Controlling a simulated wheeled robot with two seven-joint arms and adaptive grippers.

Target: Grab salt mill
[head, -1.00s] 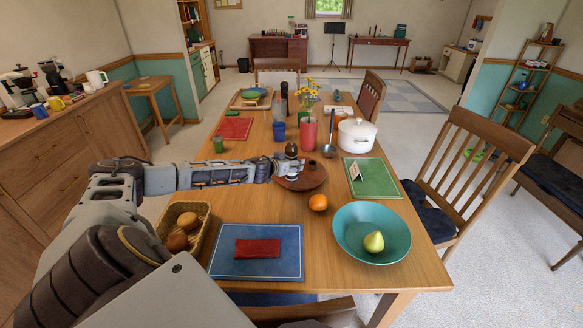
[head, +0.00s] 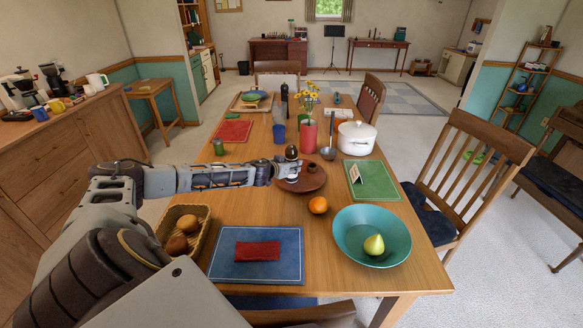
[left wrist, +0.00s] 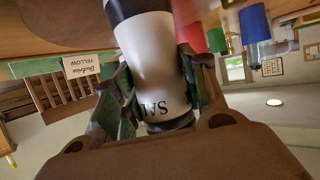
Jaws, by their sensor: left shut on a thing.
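The salt mill (head: 291,152) shows its dark rounded top in the head view, at the left edge of a round reddish-brown tray. In the left wrist view the salt mill (left wrist: 152,62) is large and close, with a white body, dark ends and upside-down dark letters. My left gripper (head: 285,168) is shut on it, and the fingers (left wrist: 157,88) press on both sides of the white body. The mill's lower part is hidden in the head view, so I cannot tell whether it touches the tray. My right gripper is not in view.
The round tray (head: 302,184) also holds a small brown pot (head: 311,167). A red cylinder (head: 308,135), a ladle (head: 329,150) and a white pot (head: 357,138) stand behind. A green mat (head: 378,186) with a card, an orange (head: 318,205) and a teal bowl (head: 345,235) are to the right.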

